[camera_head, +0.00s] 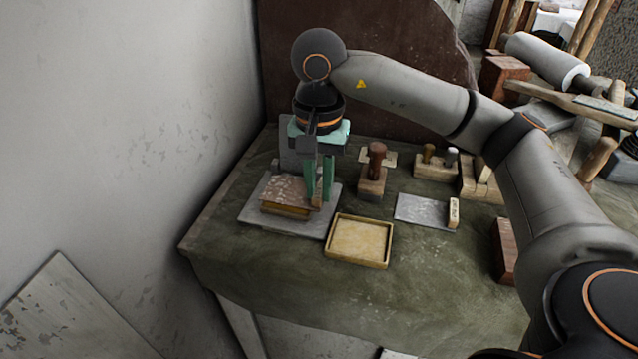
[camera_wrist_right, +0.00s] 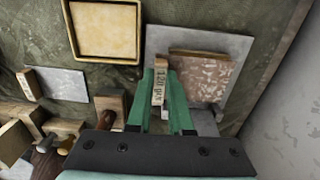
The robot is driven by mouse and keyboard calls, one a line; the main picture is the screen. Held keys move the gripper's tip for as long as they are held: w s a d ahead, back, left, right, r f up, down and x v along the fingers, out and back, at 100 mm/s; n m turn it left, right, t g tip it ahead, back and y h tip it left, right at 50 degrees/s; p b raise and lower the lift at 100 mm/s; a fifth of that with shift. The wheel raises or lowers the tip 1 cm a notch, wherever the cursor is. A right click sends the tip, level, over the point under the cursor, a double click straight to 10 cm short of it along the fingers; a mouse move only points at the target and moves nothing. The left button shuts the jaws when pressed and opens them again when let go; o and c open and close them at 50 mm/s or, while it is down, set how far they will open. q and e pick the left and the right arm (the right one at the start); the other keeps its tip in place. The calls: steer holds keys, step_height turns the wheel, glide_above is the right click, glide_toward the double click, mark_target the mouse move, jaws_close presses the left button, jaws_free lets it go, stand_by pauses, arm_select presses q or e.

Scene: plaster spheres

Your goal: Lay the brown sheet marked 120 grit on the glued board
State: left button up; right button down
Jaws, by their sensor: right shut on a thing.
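My right gripper (camera_head: 318,200) has green fingers, shut on the pale wooden tab of the brown sheet (camera_head: 290,188). The tab (camera_wrist_right: 160,84) reads 120 grit in the right wrist view. The mottled brown sheet also shows there (camera_wrist_right: 200,78), beside the fingers and over a flat grey slab (camera_head: 262,222). A tan edge shows below the sheet's front side; I cannot tell whether the sheet touches what is under it. A shallow tray-like board (camera_head: 359,240) with a raised rim and yellowish surface lies in front; I cannot tell if it is the glued one. My left gripper is out of view.
A grey sheet with a wooden tab (camera_head: 424,210) lies to the right. A block with a brown knob (camera_head: 374,175) and a wooden holder with pegs (camera_head: 437,163) stand behind. A wall is close on the left. The cloth-covered table's front is clear.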

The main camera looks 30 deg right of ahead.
steer(key=shift+f+b, duration=0.65)
steer(key=shift+f, duration=0.05)
steer(key=c, duration=0.7)
jaws_free()
steer(key=shift+c, duration=0.2)
steer(key=shift+r, duration=0.1)
steer(key=shift+r+p, duration=1.45)
steer(key=shift+r, duration=0.5)
steer(key=shift+s+f, duration=0.1)
